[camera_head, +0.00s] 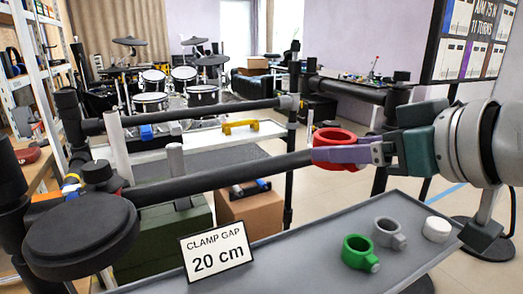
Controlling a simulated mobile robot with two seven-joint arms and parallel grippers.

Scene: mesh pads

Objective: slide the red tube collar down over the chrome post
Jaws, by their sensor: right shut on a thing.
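The red tube collar (335,135) is a ring with an open top, held above the back edge of the grey tray at the right of centre. My right gripper (345,155) reaches in from the right and its purple fingers are shut on the collar. Two pale upright posts stand at the left: a taller one (117,148) and a shorter grey one (175,160) by the long black bar. I cannot tell for sure which is the chrome post. The collar is well to the right of both and apart from them. My left gripper is not in view.
A grey tray (310,250) in front bears a green collar (357,252), a grey collar (388,233), a white cap (436,229) and a "20 cm" sign (216,252). Long black bars (240,172) cross the scene. A round black pad (80,235) is at lower left.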

